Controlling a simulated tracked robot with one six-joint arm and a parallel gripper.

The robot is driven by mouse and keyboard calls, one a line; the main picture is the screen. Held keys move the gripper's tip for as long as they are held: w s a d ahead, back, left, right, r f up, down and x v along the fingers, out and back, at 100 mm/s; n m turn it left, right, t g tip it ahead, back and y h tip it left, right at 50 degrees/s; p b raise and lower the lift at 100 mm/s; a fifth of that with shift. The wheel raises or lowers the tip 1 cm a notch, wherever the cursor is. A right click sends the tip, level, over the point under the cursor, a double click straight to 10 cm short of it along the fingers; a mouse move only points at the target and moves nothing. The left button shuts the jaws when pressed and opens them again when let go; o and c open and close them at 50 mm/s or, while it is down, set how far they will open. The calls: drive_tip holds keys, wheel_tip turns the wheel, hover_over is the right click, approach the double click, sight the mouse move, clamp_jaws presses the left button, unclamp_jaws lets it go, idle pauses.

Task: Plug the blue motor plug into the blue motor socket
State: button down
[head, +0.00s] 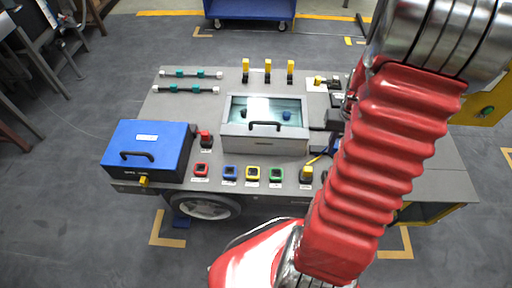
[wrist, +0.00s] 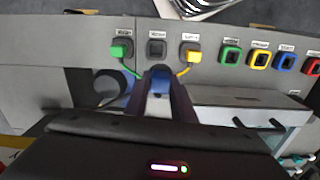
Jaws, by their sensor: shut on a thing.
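My gripper (wrist: 160,78) is shut on the blue motor plug (wrist: 161,86) in the wrist view, just in front of an empty dark holder (wrist: 157,48). Whether the plug is clear of the surface I cannot tell. The blue motor socket (wrist: 285,62) is at the right in the wrist view, in a row between yellow and red sockets, apart from the plug. In the head view the blue socket (head: 231,173) is on the deck's front edge. It looks empty. My arm hides the gripper in the head view.
A yellow plug (wrist: 190,52) and a green plug (wrist: 120,48) with cables flank the dark holder. A lidded glass-topped box (head: 264,144) stands behind the socket row. A blue box (head: 148,146) stands at the left.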

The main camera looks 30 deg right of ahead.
drive_tip(key=shift+n, duration=0.5)
drive_tip(key=w+a+r, duration=0.1)
drive_tip(key=w, duration=0.2)
drive_tip(key=w+a+r, duration=0.1)
drive_tip(key=w, duration=0.3)
drive_tip(key=w+a+r, duration=0.1)
drive_tip(key=w, duration=0.2)
drive_tip(key=shift+w+a+r, duration=0.25)
drive_tip(key=shift+w+a, duration=0.05)
drive_tip(key=shift+w, duration=0.05)
drive_tip(key=shift+n, duration=0.9)
drive_tip(key=w+a, duration=0.2)
drive_tip(key=w+a+r, duration=0.1)
drive_tip(key=w+a, duration=0.2)
drive_tip(key=w+a+r, duration=0.1)
drive_tip(key=w+a, duration=0.1)
drive_tip(key=w, duration=0.1)
drive_tip(key=shift+w+a+r, duration=0.1)
drive_tip(key=shift+w+a, duration=0.15)
drive_tip(key=w+a+n, duration=0.2)
drive_tip(key=w+a, duration=0.2)
drive_tip(key=a, duration=0.6)
drive_tip(key=w+a+r+n, duration=0.1)
drive_tip(key=w+a, duration=0.3)
drive_tip(key=a, duration=0.6)
drive_tip(key=shift+a+r+n, duration=0.15)
drive_tip(key=shift+r+n, duration=0.1)
drive_tip(key=shift+n, duration=0.35)
